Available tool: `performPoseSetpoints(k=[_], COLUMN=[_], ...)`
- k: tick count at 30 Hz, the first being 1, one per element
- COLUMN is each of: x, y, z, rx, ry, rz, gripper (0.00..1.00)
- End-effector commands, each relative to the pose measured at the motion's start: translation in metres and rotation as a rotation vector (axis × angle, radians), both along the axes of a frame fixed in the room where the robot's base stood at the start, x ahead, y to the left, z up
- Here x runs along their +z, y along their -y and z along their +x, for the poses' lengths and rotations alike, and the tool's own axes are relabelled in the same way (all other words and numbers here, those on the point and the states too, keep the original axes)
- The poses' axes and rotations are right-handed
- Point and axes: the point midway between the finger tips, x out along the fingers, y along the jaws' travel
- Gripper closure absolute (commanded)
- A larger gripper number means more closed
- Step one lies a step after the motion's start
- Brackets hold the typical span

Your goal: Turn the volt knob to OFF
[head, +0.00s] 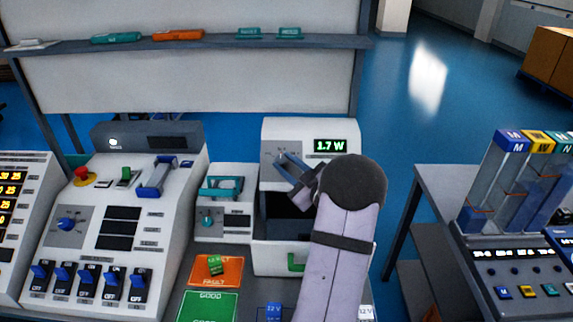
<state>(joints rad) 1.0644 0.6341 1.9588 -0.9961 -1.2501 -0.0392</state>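No label reading "volt" is legible, so I cannot tell for sure which knob it names. My gripper (283,160) is at the small grey dial panel (267,151) on the white device with the green "1.7 W" display (330,146). Its fingertips cover most of the dial's knob, so the pointer direction is hidden. I cannot tell whether the fingers touch or hold the knob. A blue knob (68,224) sits on a grey square of the left console. A teal knob (208,221) is on the small middle device.
The left console (125,210) carries a red button (82,174) and several blue switches near its front. An orange FAULT pad (216,270) and green GOOD pad (208,306) lie in front. A shelf (200,40) runs behind. A side table with clear tubes (500,185) stands right.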

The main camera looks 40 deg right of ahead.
Motion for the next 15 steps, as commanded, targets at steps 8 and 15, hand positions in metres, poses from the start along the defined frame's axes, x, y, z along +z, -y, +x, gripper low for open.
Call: performPoseSetpoints(k=[8, 15], x=[0.0003, 0.0024], y=[-0.0002, 0.0016], z=[-0.0003, -0.0005], rx=[0.004, 0.043], ry=[-0.002, -0.03], rz=[-0.002, -0.03], gripper=[0.96, 0.96])
